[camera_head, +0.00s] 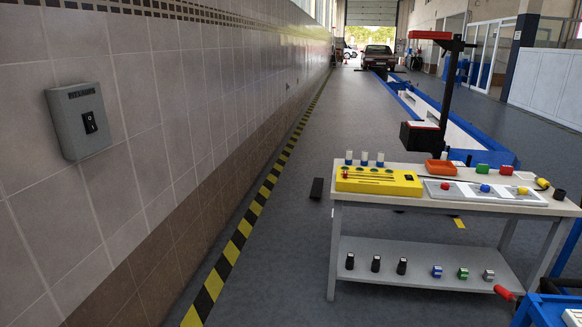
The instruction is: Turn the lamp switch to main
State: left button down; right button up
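A grey switch box (80,121) is mounted on the tiled wall at the left in the head view. It has a black rocker switch (90,122) with small white marks on its face. Neither of my grippers is in view, and nothing touches the box.
A workbench (343,195) stands at the right, with a yellow panel (379,181), an orange tray (441,168) and several coloured buttons on top. A black post (449,85) rises behind it. Striped floor tape (232,250) runs along the wall. The floor between wall and bench is mostly clear.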

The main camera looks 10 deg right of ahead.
aim_at(445, 187)
jog(key=i+z, duration=0.3)
jog(key=i, duration=0.35)
jog(key=i+j+z, duration=0.15)
jog(key=i+z, duration=0.2)
jog(key=i, duration=0.25)
